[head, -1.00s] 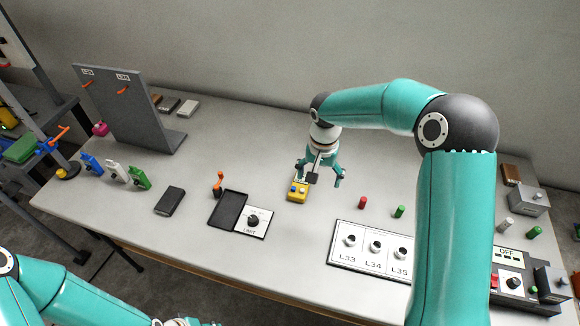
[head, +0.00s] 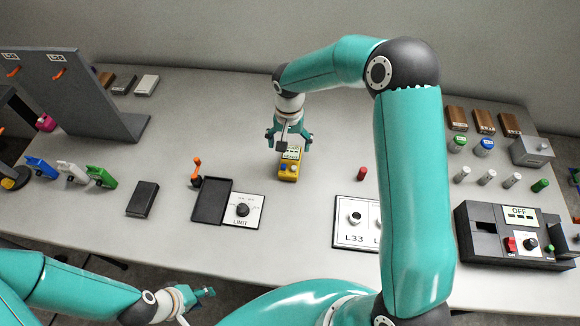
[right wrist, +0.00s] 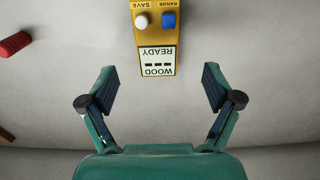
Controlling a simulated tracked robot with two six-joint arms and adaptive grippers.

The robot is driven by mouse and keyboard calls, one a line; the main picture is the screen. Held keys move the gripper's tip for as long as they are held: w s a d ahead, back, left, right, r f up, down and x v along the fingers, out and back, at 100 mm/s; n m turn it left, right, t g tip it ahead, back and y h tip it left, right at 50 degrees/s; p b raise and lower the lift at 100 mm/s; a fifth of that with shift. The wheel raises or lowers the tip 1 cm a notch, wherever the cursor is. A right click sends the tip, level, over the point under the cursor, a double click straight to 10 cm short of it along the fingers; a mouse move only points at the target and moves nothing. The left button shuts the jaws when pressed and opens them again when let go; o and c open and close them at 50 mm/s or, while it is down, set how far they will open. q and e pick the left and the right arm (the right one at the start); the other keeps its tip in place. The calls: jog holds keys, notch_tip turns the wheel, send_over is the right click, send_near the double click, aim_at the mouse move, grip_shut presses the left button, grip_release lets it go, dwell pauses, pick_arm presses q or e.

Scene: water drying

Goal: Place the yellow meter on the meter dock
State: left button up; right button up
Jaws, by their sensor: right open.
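The yellow meter (head: 289,170) lies on the table near the middle, with a small display and buttons. In the right wrist view the meter (right wrist: 155,25) shows a "WOOD READY" display, a white button and a blue button. My right gripper (head: 289,140) is open at the display end of the meter. In the right wrist view its fingers (right wrist: 160,95) are spread wide, with the meter ahead and nothing between the tips. A black shallow tray (head: 212,202), which looks like the meter dock, is empty beside the LIMIT dial panel (head: 243,210). My left gripper (head: 198,298) is at the table's front edge.
A red cylinder (head: 362,174) and the L33 socket panel (head: 350,238) stand right of the meter. An orange-topped lever (head: 196,172) stands behind the tray. A black block (head: 142,199) lies left of it. Bare table separates meter and tray.

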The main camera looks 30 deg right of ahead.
aim_at(290, 160)
jog(key=shift+s+f, duration=0.25)
jog(key=shift+f, duration=0.4)
jog(key=shift+w+f+b, duration=0.1)
jog(key=shift+f+b, duration=0.25)
jog(key=shift+f, duration=0.25)
jog(key=f+b, duration=0.1)
jog(key=f, duration=0.2)
jog(key=shift+s+f, duration=0.2)
jog(key=shift+w+f, duration=0.1)
jog(key=shift+f, duration=0.3)
jog(key=shift+r, duration=0.1)
jog(key=shift+c, duration=0.2)
jog(key=c, duration=1.5)
